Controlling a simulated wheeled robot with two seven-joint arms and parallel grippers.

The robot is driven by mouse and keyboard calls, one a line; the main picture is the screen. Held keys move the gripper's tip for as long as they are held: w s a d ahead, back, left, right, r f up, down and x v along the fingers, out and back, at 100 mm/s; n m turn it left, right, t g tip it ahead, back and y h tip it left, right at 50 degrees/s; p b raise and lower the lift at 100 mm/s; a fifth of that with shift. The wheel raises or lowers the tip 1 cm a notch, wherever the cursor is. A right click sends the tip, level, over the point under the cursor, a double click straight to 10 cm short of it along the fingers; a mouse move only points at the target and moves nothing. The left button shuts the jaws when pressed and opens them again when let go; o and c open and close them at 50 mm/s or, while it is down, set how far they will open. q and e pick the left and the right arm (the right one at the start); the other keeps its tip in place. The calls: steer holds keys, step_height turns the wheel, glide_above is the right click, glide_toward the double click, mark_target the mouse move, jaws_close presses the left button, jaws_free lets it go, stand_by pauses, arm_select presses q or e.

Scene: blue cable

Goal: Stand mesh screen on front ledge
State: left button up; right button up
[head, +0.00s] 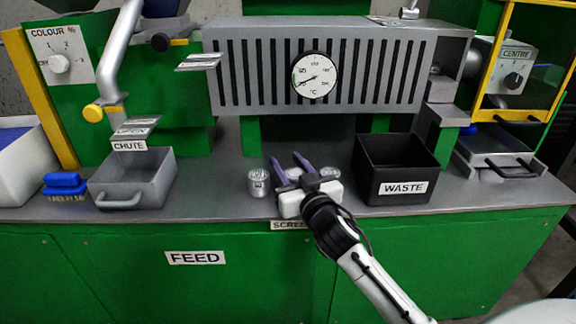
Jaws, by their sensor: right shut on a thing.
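My right gripper (291,165) reaches over the front of the worktop, with its two purple fingers apart around a small pale metal canister (294,173). The canister is mostly hidden between the fingers and the white gripper body. A similar metal canister (258,182) stands to the left, and another (329,173) shows partly to the right. A label, partly covered by my arm and starting "SCREE" (288,225), is on the front edge of the worktop, the front ledge (225,212). I cannot make out a mesh screen. My left gripper is not in view.
A black WASTE bin (403,160) stands right of the gripper. A grey tray (132,185) sits under the CHUTE at left, beside blue brushes (65,186). A slatted grey heater box with a dial (314,75) overhangs behind. The ledge between tray and canisters is clear.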

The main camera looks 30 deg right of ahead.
steer(key=shift+f, duration=0.1)
steer(key=o, duration=0.9)
steer(key=p+v, duration=0.1)
steer(key=v, duration=1.1)
steer(key=shift+p, duration=0.4)
